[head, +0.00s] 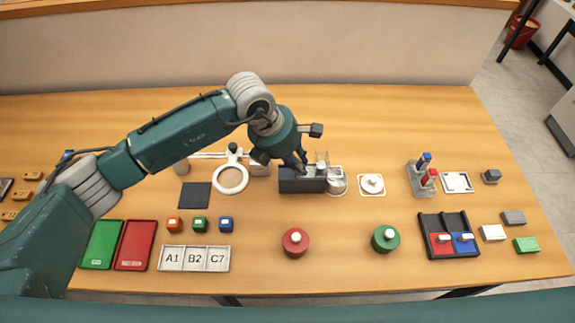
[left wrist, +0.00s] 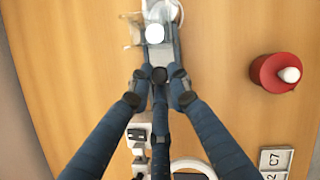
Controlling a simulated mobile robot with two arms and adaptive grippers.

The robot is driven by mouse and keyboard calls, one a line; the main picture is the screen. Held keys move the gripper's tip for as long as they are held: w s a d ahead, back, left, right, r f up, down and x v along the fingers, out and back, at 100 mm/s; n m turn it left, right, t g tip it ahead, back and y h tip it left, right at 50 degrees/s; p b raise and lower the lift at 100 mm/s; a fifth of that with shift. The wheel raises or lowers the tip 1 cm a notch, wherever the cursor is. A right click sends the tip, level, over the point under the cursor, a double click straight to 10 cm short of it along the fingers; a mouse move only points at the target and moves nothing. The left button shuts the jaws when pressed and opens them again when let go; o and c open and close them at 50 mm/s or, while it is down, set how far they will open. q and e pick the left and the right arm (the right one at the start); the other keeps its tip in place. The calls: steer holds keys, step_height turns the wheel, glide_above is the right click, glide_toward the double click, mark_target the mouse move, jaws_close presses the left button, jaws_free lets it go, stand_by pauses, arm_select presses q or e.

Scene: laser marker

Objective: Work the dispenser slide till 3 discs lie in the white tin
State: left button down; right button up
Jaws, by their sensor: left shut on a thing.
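The dispenser (head: 300,185) is a dark grey block near the middle of the table, with a clear upright tube (head: 321,157) at its right part. The white tin (head: 338,184) stands against its right end; its inside is too small to read. My left gripper (head: 300,165) is down at the dispenser's left part. In the left wrist view its fingers (left wrist: 160,78) are closed together on the small dark slide knob. A round white disc shape (left wrist: 155,33) shows beyond the fingertips, with the tin (left wrist: 163,8) at the top edge. My right gripper is not in view.
A ring magnifier (head: 231,179) stands left of the dispenser. Red (head: 295,241) and green (head: 385,238) buttons are in front. A white pad with a round knob (head: 372,185) lies right of the tin. The table between dispenser and buttons is clear.

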arm_select(q)
steer(key=shift+d+r, duration=0.2)
steer(key=c, duration=2)
jaws_free()
steer(key=o, duration=0.4)
steer(key=shift+d+f, duration=0.1)
steer(key=shift+d, duration=0.1)
steer(key=shift+a+r, duration=0.25)
steer(key=shift+r, duration=0.05)
steer(key=v, duration=1.1)
steer(key=shift+a+r, duration=0.1)
steer(key=shift+r, duration=0.05)
